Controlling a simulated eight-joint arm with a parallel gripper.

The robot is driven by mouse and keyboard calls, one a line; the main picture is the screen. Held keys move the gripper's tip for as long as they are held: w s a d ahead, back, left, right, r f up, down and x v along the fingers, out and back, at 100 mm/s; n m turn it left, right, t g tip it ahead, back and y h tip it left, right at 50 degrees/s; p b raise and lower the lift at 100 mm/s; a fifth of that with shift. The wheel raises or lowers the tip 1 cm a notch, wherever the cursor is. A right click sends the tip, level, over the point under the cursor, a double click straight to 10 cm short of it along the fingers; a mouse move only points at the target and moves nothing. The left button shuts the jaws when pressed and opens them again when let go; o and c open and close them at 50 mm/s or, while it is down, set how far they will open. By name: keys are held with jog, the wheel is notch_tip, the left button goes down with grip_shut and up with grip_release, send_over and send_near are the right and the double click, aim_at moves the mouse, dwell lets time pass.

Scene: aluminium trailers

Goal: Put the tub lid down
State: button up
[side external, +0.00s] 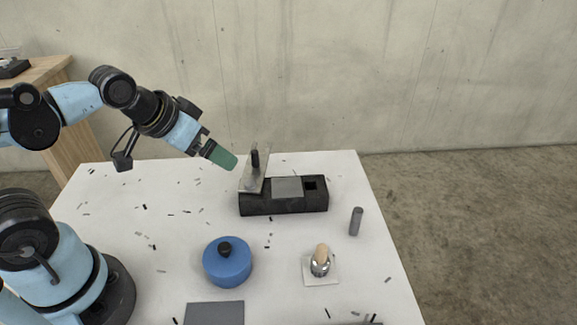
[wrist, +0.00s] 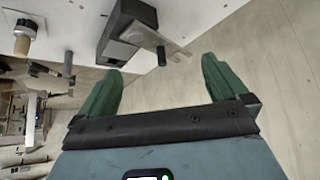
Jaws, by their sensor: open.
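My gripper (side external: 222,156) is open with nothing between its green fingers, above the back of the table, up and to the left of the black block. The wrist view also shows my gripper (wrist: 161,68) open and empty. A thin grey plate with a black knob (side external: 255,161) stands steeply tilted at the left end of the black block (side external: 284,204), apart from my fingers. The wrist view shows the plate (wrist: 150,39) beyond the fingertips. A round blue tub (side external: 227,265) with a dark knob on top stands at the front. I cannot tell which piece is the tub lid.
The black block has a grey square top piece and a dark opening. A grey cylinder (side external: 356,221) stands at the right. A metal piece with a tan top (side external: 321,261) sits on a white pad. A grey sheet (side external: 214,313) lies at the front edge. Small dark scraps litter the white table.

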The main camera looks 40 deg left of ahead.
jog(key=shift+d, duration=0.1)
jog(key=m+g, duration=0.6)
jog(key=m, duration=0.1)
send_over(223, 246)
jog(key=shift+h, duration=0.4)
jog(key=shift+s+f, duration=0.1)
jog(key=shift+f, duration=4.8)
jog(key=shift+c, duration=0.2)
jog(key=c, duration=0.8)
jog(key=shift+c, duration=0.2)
jog(key=shift+r, duration=0.15)
